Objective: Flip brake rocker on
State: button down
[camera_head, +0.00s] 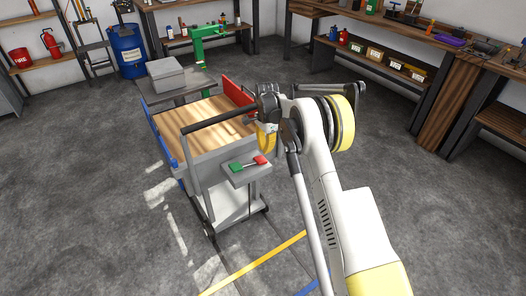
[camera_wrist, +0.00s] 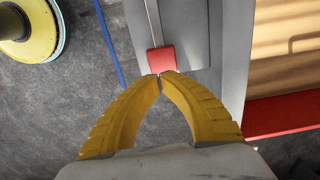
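The brake rocker (camera_head: 249,164) sits on a grey plate at the handle end of the cart, with a green end (camera_head: 236,167) at left and a red end (camera_head: 261,159) at right. My gripper (camera_head: 265,148) is just above the red end in the head view. In the wrist view, the yellow fingertips of my gripper (camera_wrist: 160,76) meet at the lower edge of the red end (camera_wrist: 162,60). The fingers are shut with nothing seen between them. I cannot tell whether they touch the red end. The green end is out of the wrist view.
The cart (camera_head: 228,190) has a wooden deck (camera_head: 205,125), a dark push handle and a red panel (camera_head: 237,93). A grey box (camera_head: 166,75) stands on a table behind it. Workbenches line the right wall. The floor around the cart is mostly clear.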

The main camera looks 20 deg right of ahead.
notch_tip(320, 180, up, 12)
jog(key=d+p, duration=0.2)
jog(key=p, duration=0.2)
jog(key=shift+w+f, duration=0.15)
jog(key=shift+w, duration=0.25)
